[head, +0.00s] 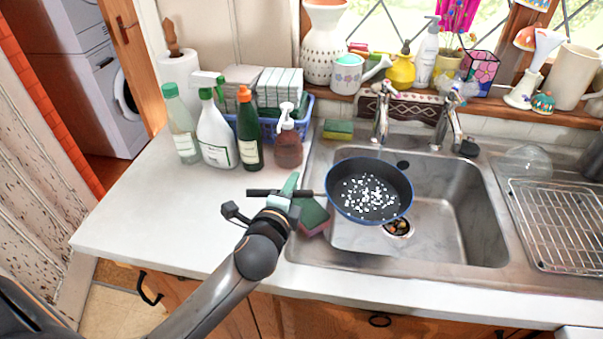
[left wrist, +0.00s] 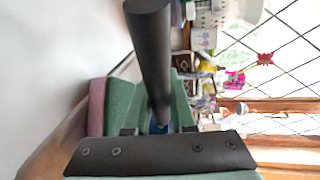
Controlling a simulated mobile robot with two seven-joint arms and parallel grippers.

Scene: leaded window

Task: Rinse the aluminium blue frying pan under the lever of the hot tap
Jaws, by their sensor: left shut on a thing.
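The blue frying pan (head: 369,190), dark inside and dotted with many white specks, is held about level over the left part of the steel sink. My left gripper (head: 287,192) is shut on its black handle (head: 262,192); the handle also shows large in the left wrist view (left wrist: 152,55), between the green finger pads. Two chrome taps stand behind the sink, a left tap (head: 381,112) and a right tap (head: 449,118). The pan is in front of the left tap, and I see no water running. I cannot tell which tap is hot. My right gripper is out of view.
A green and red sponge (head: 314,217) lies by the sink's left edge, close to my gripper. Another sponge (head: 338,130) lies at the back corner. Several bottles (head: 216,138) stand on the left counter. A wire rack (head: 560,225) is on the right. The sink's right part is clear.

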